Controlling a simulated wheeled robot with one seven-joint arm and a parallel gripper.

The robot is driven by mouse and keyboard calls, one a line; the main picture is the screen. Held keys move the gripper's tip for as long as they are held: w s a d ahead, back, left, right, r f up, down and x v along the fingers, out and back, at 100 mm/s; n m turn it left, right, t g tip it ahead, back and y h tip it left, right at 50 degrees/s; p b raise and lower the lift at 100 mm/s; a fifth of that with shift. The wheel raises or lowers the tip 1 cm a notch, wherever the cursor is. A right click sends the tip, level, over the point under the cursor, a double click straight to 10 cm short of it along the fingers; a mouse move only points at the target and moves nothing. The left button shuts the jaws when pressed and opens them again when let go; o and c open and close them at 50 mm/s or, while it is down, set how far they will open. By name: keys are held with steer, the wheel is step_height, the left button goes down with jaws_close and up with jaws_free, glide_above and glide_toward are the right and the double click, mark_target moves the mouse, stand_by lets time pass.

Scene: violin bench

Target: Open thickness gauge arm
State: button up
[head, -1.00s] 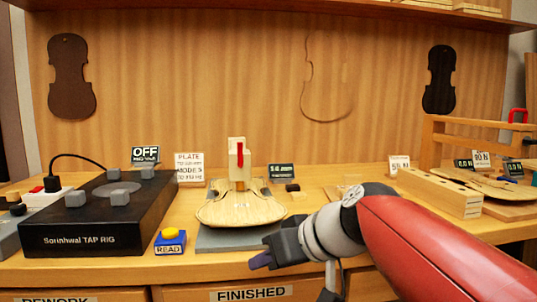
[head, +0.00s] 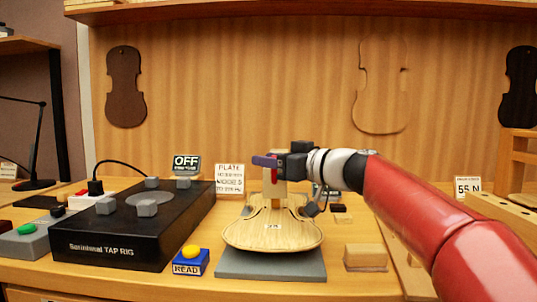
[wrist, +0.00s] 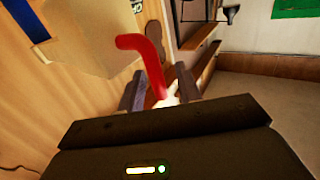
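The thickness gauge is a cream upright post (head: 267,190) behind a violin plate (head: 272,232), on a grey base (head: 270,264). Its arm is a red lever (head: 274,175), mostly hidden by my gripper in the head view. In the wrist view the bent red lever (wrist: 146,52) stands beside the tan gauge block (wrist: 85,35). My gripper (head: 265,161) is at the top of the post, reaching in from the right. In the wrist view my gripper (wrist: 160,88) has its fingers apart, with the lever's lower end between them. I cannot tell whether either finger touches it.
A black tap rig (head: 135,228) with grey blocks stands left, with a blue READ button box (head: 191,262) beside it. An OFF display (head: 186,165) and a plate sign (head: 229,180) stand behind. A small wooden block (head: 366,257) lies right of the base.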

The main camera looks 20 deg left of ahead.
steer(key=shift+w+a, duration=0.15)
steer(key=shift+a, duration=0.25)
jaws_close()
